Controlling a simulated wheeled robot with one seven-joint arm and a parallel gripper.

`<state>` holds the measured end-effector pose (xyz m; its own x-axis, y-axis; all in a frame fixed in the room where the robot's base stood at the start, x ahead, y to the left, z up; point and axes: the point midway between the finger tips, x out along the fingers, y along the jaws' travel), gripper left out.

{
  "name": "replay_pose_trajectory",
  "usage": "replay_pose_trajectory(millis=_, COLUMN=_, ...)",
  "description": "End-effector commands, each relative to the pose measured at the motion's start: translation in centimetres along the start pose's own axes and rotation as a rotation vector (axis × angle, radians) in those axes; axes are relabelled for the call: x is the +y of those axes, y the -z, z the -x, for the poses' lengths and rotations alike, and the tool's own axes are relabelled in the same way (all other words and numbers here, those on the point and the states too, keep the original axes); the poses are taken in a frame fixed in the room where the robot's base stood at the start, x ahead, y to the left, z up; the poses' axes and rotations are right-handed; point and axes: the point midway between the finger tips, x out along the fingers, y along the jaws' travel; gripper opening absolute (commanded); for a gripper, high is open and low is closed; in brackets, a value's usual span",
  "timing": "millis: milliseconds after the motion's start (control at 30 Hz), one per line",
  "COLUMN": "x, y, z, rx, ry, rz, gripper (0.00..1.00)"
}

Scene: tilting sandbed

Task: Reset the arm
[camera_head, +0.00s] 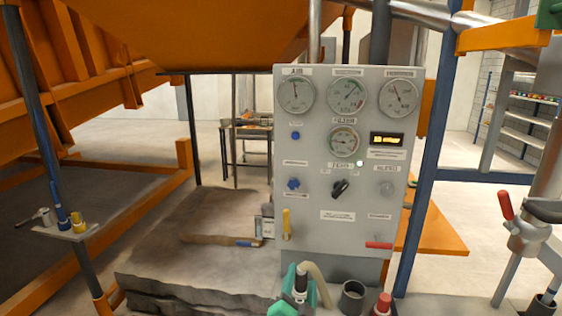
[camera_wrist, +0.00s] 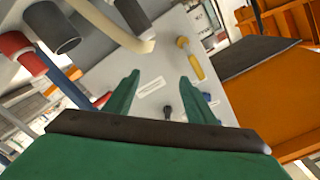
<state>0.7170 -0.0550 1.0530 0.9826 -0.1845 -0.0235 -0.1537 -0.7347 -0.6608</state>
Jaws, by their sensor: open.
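My gripper (camera_wrist: 160,98) is open and empty in the wrist view, its two green fingers apart with the grey control panel (camera_wrist: 150,75) beyond them. In the head view green parts of my gripper (camera_head: 288,290) show at the bottom edge, low in front of the control panel (camera_head: 343,216). Most of my arm is out of view. A black knob (camera_wrist: 167,112) and a yellow-handled valve (camera_wrist: 190,58) show between and beside the fingers, apart from them as far as I can tell.
A beige hose (camera_head: 318,280), a black cup (camera_head: 353,298) and a red-capped item (camera_head: 383,303) stand close right of my gripper. A red lever (camera_head: 379,245) juts from the panel. Orange framework (camera_head: 60,175) fills the left. A blue post (camera_head: 430,175) stands right.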

Motion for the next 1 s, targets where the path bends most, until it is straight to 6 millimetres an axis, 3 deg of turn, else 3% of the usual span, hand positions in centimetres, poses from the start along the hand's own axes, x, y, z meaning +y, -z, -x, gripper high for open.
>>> replay_pose_trajectory(millis=100, x=3.2, y=-2.3, z=2.6, rx=-0.017, ry=0.007, rz=0.104, gripper=0.51)
replay_pose_trajectory(millis=500, x=11.0, y=-8.4, z=12.7, rx=-0.084, ry=0.053, rz=0.386, gripper=0.51)
replay_pose_trajectory(millis=800, x=15.0, y=-11.7, z=22.1, rx=-0.146, ry=0.089, rz=0.538, gripper=0.51)
replay_pose_trajectory(millis=1000, x=16.6, y=-13.1, z=28.7, rx=-0.185, ry=0.108, rz=0.612, gripper=0.51)
